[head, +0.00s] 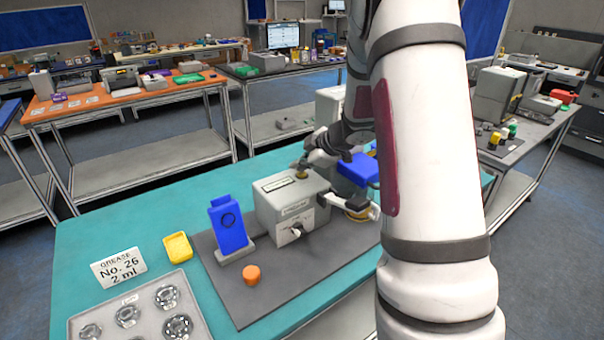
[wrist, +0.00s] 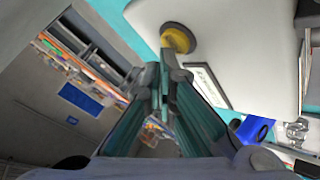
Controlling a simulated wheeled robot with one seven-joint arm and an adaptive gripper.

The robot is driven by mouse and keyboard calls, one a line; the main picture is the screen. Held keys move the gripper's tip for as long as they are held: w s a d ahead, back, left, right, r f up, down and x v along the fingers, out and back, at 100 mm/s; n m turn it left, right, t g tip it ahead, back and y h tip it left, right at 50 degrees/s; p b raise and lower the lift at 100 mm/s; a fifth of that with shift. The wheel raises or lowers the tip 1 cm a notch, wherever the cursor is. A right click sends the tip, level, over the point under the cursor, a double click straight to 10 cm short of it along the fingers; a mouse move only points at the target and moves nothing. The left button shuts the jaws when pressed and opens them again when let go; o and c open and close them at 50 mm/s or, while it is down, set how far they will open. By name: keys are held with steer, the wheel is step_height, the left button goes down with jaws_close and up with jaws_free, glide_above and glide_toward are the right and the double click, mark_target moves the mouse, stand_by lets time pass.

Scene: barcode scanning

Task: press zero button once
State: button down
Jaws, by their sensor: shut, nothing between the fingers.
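A grey box-shaped machine (head: 291,215) stands on the dark mat, with a label on its top and a knob on its front. A round yellow button (head: 301,177) sits on its top face near the back. In the wrist view the yellow button (wrist: 178,38) has a dark round base and lies just beyond my fingertips. My gripper (head: 302,166) is shut and empty, with its tips close above the button. It also shows shut in the wrist view (wrist: 163,62). I cannot tell whether the tips touch the button. The word zero is not readable on it.
On the teal table (head: 85,235) are a blue stand (head: 229,224), an orange cap (head: 251,274), a yellow tray (head: 178,247), a grease sign (head: 118,268) and a tray of round parts (head: 100,311). My arm hides the table's right part.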

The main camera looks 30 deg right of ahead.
mark_target(301, 175)
steer(key=shift+f, duration=0.45)
stand_by(0.8)
steer(key=shift+r+p, duration=0.9)
steer(key=shift+p, duration=0.05)
step_height(301, 175, up, 2)
steer(key=shift+s+r+p, duration=0.1)
steer(key=shift+p, duration=0.9)
steer(key=shift+r+p, duration=0.9)
steer(key=shift+r, duration=0.5)
